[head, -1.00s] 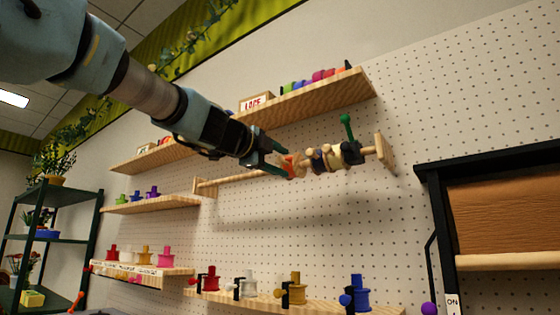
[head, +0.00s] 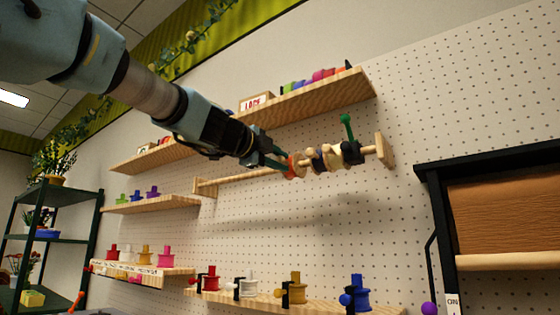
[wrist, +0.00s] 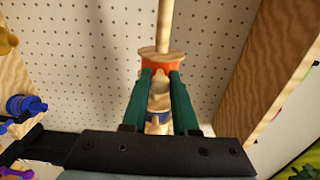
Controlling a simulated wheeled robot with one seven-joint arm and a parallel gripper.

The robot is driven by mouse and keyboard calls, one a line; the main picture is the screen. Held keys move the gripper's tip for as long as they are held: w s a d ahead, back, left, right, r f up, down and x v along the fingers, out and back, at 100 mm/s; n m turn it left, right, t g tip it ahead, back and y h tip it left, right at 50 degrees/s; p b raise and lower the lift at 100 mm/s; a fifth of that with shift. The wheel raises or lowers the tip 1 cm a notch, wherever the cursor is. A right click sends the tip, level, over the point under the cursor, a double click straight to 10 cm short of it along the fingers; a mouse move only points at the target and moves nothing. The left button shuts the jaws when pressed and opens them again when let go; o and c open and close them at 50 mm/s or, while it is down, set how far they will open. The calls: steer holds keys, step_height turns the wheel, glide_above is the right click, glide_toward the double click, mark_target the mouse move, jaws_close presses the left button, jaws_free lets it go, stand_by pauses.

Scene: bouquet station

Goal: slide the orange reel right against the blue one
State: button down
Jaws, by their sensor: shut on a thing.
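The orange reel (head: 296,166) sits on a wooden rod (head: 240,178) fixed to the pegboard wall. My gripper (head: 286,163) is shut on it from the left in the head view. In the wrist view, the green fingers (wrist: 160,88) flank the orange reel (wrist: 160,67). The dark blue reel (head: 317,160) is just right of the orange one in the head view. It shows partly between the fingers in the wrist view (wrist: 157,117). The reels are very close; I cannot tell whether they touch.
A cream reel (head: 333,157) and a dark reel (head: 351,153) follow on the rod, up to its right end bracket (head: 385,150). A shelf (head: 320,101) runs above; shelves with spools are below.

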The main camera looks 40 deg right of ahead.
mark_target(295, 157)
stand_by(0.8)
steer(key=s+p, duration=0.1)
steer(key=s, duration=0.1)
steer(key=s+d+p, duration=0.1)
steer(key=shift+s+r, duration=0.1)
steer(key=shift+s, duration=0.3)
steer(key=shift+s+d, duration=0.1)
steer(key=shift+s, duration=0.15)
steer(key=c, duration=0.7)
jaws_free()
